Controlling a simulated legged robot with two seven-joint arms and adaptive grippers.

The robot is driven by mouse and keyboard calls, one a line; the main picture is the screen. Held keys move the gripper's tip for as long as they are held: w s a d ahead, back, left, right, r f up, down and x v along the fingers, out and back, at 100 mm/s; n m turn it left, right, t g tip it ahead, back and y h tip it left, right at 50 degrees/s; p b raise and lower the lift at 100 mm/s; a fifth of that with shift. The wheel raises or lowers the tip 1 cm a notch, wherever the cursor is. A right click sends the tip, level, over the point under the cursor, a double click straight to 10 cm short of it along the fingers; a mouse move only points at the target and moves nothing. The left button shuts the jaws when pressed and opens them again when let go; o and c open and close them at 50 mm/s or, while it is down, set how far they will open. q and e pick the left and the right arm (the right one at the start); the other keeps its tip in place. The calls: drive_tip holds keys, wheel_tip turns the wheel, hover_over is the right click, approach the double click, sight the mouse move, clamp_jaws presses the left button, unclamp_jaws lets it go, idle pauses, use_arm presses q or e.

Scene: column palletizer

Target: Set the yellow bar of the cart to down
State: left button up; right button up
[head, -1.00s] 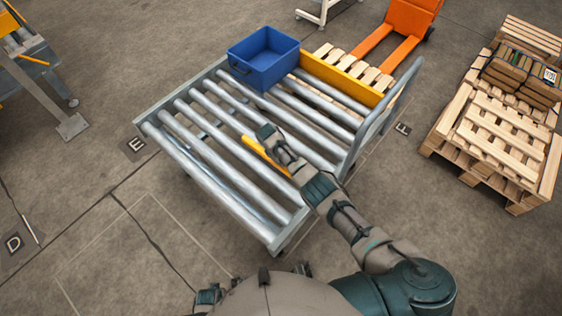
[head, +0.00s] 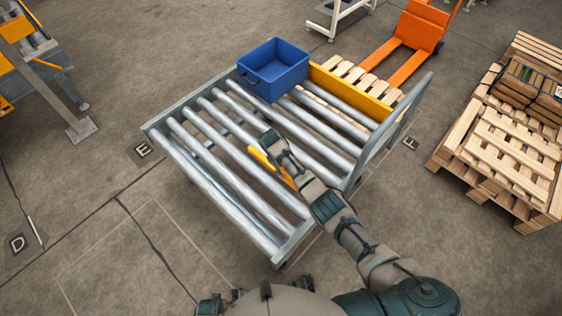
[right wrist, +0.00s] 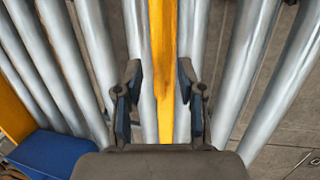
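The cart (head: 153,131) has a grey frame and a bed of silver rollers. A yellow bar (head: 259,158) lies among the rollers near the bed's middle, partly hidden by my right arm in the head view. In the right wrist view the yellow bar (right wrist: 163,45) runs lengthwise, flanked by rollers. My right gripper (head: 268,139) is over the bed at the bar. In the right wrist view its fingers (right wrist: 160,78) are apart, one on each side of the bar, with gaps between. I cannot tell how far above the bar they are. My left gripper is not in view.
A blue bin (head: 274,70) sits on the cart's far corner, beside a yellow board (head: 350,91) along the far edge. A grey rail (head: 392,128) rises at the cart's right. An orange pallet jack (head: 420,32) and stacked wooden pallets (head: 505,150) stand beyond.

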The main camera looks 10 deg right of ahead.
drive_tip(key=v, duration=0.7)
drive_tip(key=shift+r, duration=0.35)
